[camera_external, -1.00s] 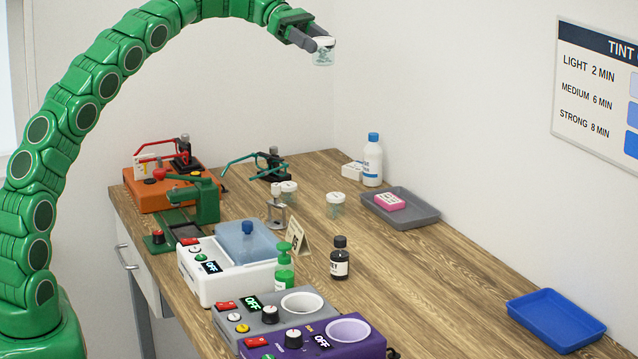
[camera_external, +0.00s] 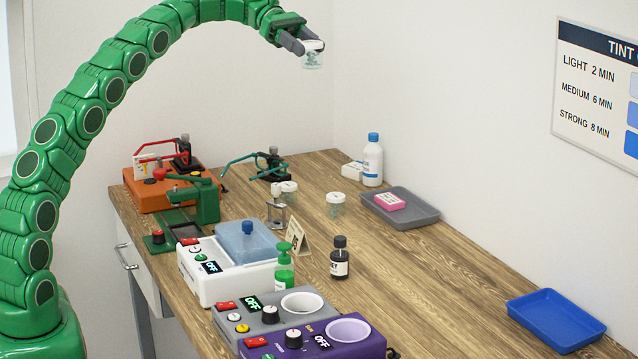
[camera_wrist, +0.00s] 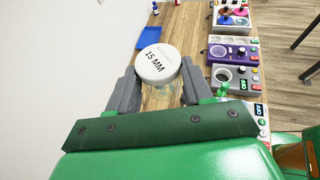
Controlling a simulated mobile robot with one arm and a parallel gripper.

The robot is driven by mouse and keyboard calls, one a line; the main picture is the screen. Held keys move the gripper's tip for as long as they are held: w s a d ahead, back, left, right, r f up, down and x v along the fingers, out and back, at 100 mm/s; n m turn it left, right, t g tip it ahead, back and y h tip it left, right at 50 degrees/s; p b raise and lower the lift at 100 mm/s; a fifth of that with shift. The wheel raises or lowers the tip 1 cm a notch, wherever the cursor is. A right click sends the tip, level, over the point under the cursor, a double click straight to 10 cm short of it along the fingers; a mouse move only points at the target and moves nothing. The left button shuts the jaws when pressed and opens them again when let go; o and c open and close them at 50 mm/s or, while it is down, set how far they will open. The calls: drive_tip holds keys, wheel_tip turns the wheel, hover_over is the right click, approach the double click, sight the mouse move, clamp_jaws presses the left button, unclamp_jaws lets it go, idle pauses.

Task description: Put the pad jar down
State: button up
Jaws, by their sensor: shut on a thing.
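My gripper (camera_external: 301,43) is shut on a small clear jar (camera_external: 313,59) with a white lid, high above the back of the wooden table (camera_external: 420,262). In the wrist view the jar's lid (camera_wrist: 158,64) reads "15 MM" and sits between the two grey fingers of my gripper (camera_wrist: 160,82). Its contents are hard to make out.
A grey tray (camera_external: 418,217) holds a pink box (camera_external: 390,202). A white bottle (camera_external: 372,162) with a blue cap stands behind it. A blue tray (camera_external: 555,318) lies at the right. Several machines crowd the left and front. Bare wood lies between the dark bottle (camera_external: 339,260) and the blue tray.

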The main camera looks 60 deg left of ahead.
wheel_tip(320, 180, down, 31)
drive_tip(key=shift+w+a+f, duration=0.2)
drive_tip(key=shift+w+f, duration=1.35)
drive_tip(key=shift+w, duration=0.7)
drive_tip(key=shift+w+a+f, duration=0.25)
drive_tip(key=shift+w+f, duration=1.35)
drive_tip(key=shift+w, duration=0.6)
drive_tip(key=shift+w+a+f, duration=0.2)
drive_tip(key=shift+w+f, duration=1.35)
drive_tip(key=shift+w, duration=0.7)
drive_tip(key=shift+w, duration=0.1)
drive_tip(key=shift+w+f, duration=0.1)
drive_tip(key=shift+f, duration=0.1)
drive_tip(key=shift+w+f, duration=0.1)
drive_tip(key=shift+f, duration=1.55)
drive_tip(key=shift+f, duration=0.1)
